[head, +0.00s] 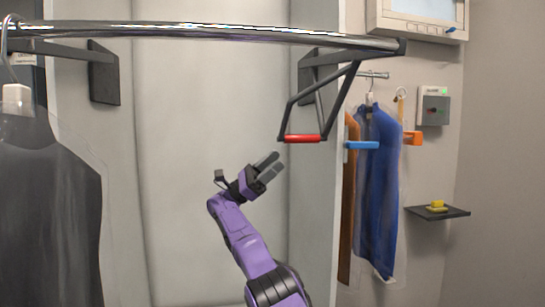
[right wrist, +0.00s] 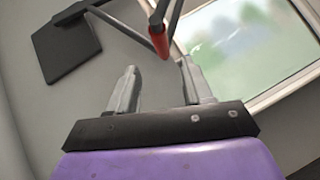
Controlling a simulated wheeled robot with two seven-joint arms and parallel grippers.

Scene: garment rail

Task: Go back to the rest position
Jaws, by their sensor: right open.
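My right gripper (head: 269,166) is raised in the middle of the head view, on my purple arm. In the right wrist view its two fingers (right wrist: 160,88) stand apart with nothing between them. A red handle (head: 301,138) hangs on a black frame from the chrome rail (head: 210,33). The gripper is below and left of this handle and apart from it. The red handle (right wrist: 160,40) also shows beyond the fingertips in the right wrist view. My left gripper is not in either view.
A dark garment in clear plastic (head: 50,200) hangs at the left. Blue (head: 378,190) and brown garments hang at the right. A small black shelf (head: 440,212) with a yellow object, a grey switch box (head: 433,105) and a screen (head: 420,18) are on the right wall.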

